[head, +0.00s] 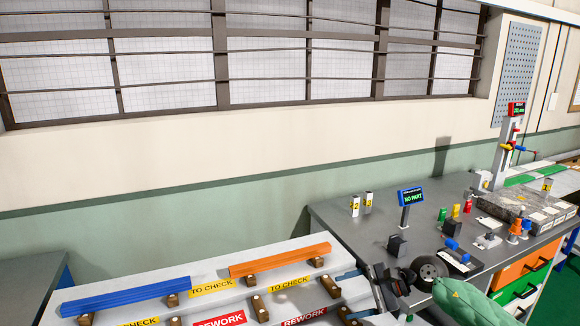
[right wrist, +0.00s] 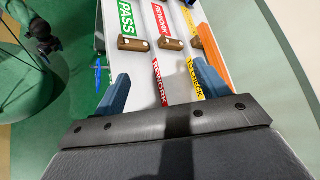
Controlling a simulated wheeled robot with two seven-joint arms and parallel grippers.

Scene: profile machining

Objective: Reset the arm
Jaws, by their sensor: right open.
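My right gripper (head: 352,295) is at the right end of the sloped white rack (head: 290,262), with its arm coming in from the lower right. In the right wrist view its two blue fingers (right wrist: 163,88) stand wide apart with nothing between them, in front of the rack's labels. A blue profile (head: 125,297) lies on the rack's wooden blocks at the left. An orange profile (head: 280,260) lies on blocks further back, left of the gripper and apart from it. It also shows at the right in the right wrist view (right wrist: 212,55). I do not see my left gripper.
A grey workbench (head: 345,215) stands right of the rack, with a display reading "NO PART" (head: 411,197), a round black device (head: 428,268) and small coloured parts. Orange and green drawers (head: 522,265) are below. Another grey table (head: 25,285) is at the left.

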